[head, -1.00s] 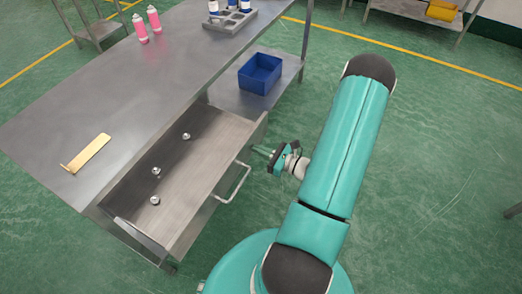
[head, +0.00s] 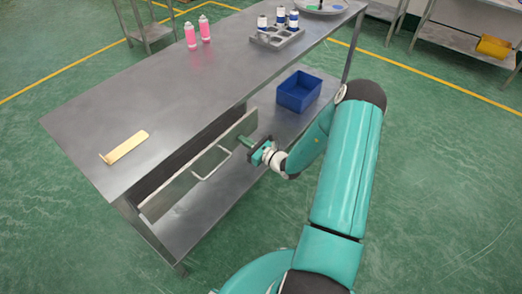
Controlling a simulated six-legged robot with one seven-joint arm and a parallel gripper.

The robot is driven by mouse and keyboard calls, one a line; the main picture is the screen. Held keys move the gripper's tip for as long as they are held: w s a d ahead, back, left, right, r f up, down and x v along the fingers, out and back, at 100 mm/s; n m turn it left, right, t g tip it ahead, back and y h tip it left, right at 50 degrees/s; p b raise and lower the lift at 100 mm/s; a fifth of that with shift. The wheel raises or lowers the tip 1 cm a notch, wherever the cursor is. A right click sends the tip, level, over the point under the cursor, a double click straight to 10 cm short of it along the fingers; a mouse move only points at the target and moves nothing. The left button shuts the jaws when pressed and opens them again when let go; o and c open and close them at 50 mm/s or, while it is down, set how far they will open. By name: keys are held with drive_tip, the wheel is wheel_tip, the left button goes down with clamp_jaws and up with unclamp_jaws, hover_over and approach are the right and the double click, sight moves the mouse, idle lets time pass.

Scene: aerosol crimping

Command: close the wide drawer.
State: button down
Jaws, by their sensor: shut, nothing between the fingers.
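The wide drawer (head: 180,187) is under the grey worktop, its metal front standing a little out from the worktop's edge. A narrow dark gap shows between the front's top edge and the worktop. The drawer's inside and its contents are hidden. Its pale bar handle (head: 211,164) is on the middle of the front. My gripper (head: 245,142) is shut and empty, with its fingertips at the right end of the drawer front, right of the handle. They appear to touch the front, but I cannot be sure.
The worktop (head: 180,90) holds a tan angled piece (head: 124,147), two pink bottles (head: 198,31) and a grey rack (head: 277,38) with blue-and-white containers. A blue bin (head: 299,91) stands on the lower shelf (head: 262,112). The green floor right of my arm is clear.

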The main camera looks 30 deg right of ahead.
sight(234, 134)
drive_tip(key=x, duration=0.5)
drive_tip(key=shift+w, duration=0.15)
drive_tip(key=shift+w+a+r, duration=0.1)
drive_tip(key=shift+w+a, duration=0.1)
drive_tip(key=shift+w, duration=0.15)
drive_tip(key=shift+w+a, duration=0.1)
drive_tip(key=shift+w, duration=0.05)
